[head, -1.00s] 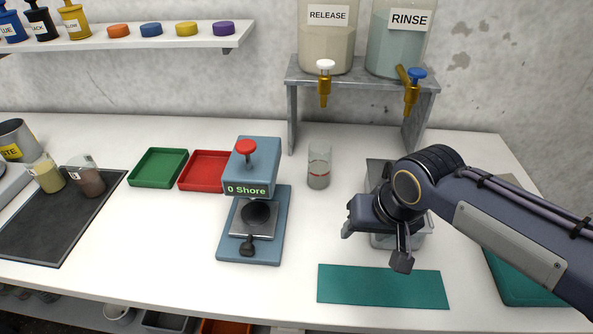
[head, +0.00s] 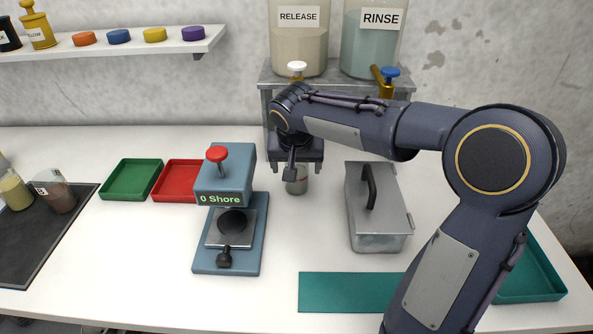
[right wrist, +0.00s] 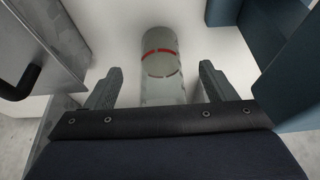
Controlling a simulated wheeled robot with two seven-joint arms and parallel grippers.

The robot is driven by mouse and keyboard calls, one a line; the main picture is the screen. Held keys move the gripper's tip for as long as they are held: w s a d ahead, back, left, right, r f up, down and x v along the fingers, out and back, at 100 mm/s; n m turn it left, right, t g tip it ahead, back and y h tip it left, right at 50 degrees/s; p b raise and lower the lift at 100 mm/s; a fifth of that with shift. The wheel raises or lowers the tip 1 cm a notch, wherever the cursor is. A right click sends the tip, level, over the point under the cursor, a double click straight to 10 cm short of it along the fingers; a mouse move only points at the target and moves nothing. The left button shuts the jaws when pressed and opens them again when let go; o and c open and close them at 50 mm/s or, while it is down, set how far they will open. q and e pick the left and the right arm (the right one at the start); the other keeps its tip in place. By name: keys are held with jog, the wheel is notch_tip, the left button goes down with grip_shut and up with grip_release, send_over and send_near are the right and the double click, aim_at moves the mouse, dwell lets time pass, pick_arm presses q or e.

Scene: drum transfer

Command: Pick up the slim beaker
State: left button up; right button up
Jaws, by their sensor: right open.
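The slim beaker (head: 297,186) is a clear glass cylinder with a red band, standing on the white counter under the RELEASE tap. My right gripper (head: 300,171) is over it in the head view and hides its upper part. In the right wrist view the beaker (right wrist: 160,60) lies between the two open fingers of my right gripper (right wrist: 160,74), with a gap on each side. Whether the fingers are level with the glass is hard to tell. My left gripper is not in view.
A blue hardness press (head: 225,215) reading "0 Shore" stands left of the beaker. A lidded metal box (head: 380,222) stands to its right. The grey tap stand (head: 330,80) is behind. A teal mat (head: 350,292) lies in front, with clear counter between.

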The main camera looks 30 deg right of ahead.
jog(key=shift+w+d+f+p, duration=0.1)
jog(key=shift+w+d+f, duration=0.4)
jog(key=shift+w, duration=0.2)
jog(key=shift+w+d+f+p, duration=0.15)
jog(key=shift+w+d+f, duration=0.3)
jog(key=shift+w, duration=0.3)
jog(key=shift+w+d+f+p, duration=0.1)
jog(key=shift+w+d+f, duration=0.35)
jog(key=shift+w, duration=0.25)
jog(key=shift+c, duration=0.4)
jog(key=c, duration=1.1)
jog(key=shift+o, duration=0.2)
jog(key=shift+r, duration=0.15)
